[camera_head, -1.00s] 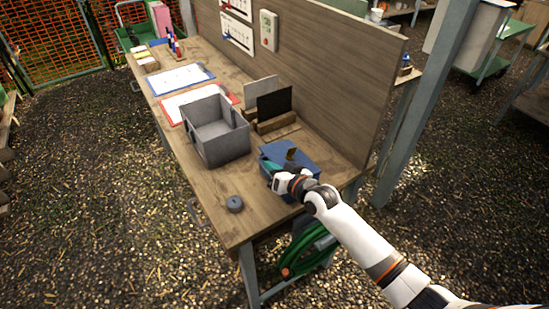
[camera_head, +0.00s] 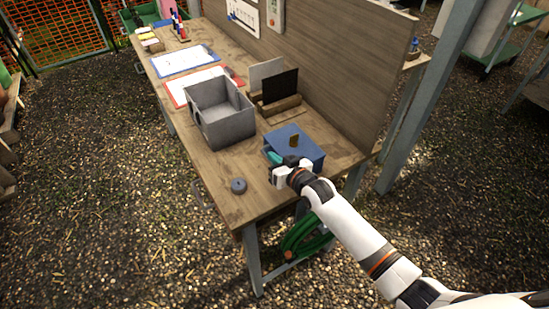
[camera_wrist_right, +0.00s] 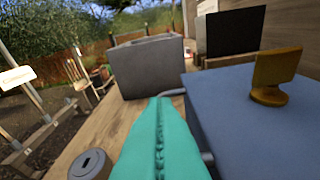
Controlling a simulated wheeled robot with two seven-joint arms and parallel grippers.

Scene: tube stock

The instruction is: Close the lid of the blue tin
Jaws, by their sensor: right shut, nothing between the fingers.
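The blue tin (camera_head: 305,143) stands near the front right end of the workbench. Its lid (camera_wrist_right: 245,100) looks flat, lying level or nearly so on the tin; I cannot tell whether a thin gap remains. A brass-coloured tab (camera_head: 294,140) stands up from the lid and shows large in the right wrist view (camera_wrist_right: 276,72). My right gripper (camera_head: 271,156) is at the tin's left side, its teal fingers (camera_wrist_right: 160,135) shut together and empty. I cannot tell whether they touch the tin. The arm hides part of the tin's near side. My left gripper is not in view.
An open grey box (camera_head: 224,125) stands left of the tin. A small round grey object (camera_head: 238,186) lies near the bench's front edge. A wooden holder with dark and white panels (camera_head: 280,103) stands behind the tin, before the upright board (camera_head: 345,75).

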